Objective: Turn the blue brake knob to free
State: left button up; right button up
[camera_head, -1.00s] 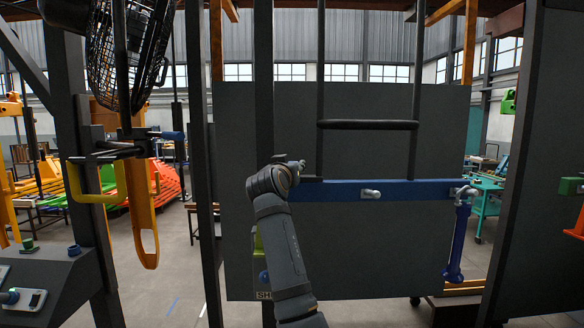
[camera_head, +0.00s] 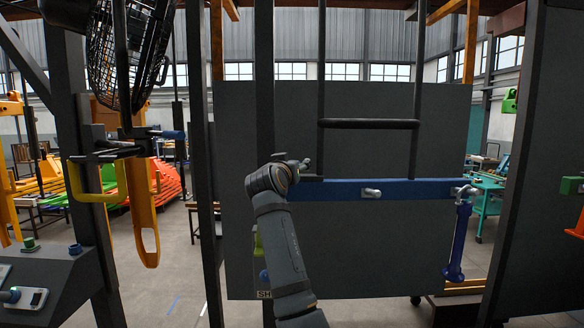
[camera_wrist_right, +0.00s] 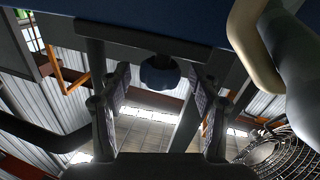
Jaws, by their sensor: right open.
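My right arm rises through the middle of the head view, and its gripper (camera_head: 299,165) is at the left end of a blue beam. In the right wrist view the gripper (camera_wrist_right: 158,100) is open, one finger on each side. A rounded dark blue knob (camera_wrist_right: 160,73) shows between and beyond the fingers, under a dark bar, with no clear contact. I cannot tell its turned position. In the head view my arm and wrist seem to hide this knob. My left gripper is not in view.
The blue beam (camera_head: 420,189) crosses a large dark panel (camera_head: 380,245), with a blue cylinder (camera_head: 457,243) hanging at its right end. A dark upright post (camera_head: 264,100) stands behind my wrist. A caged fan (camera_head: 125,55) is at the upper left.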

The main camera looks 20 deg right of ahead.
notch_tip(320, 180, up, 10)
jog(key=shift+f, duration=0.1)
dwell(0.4)
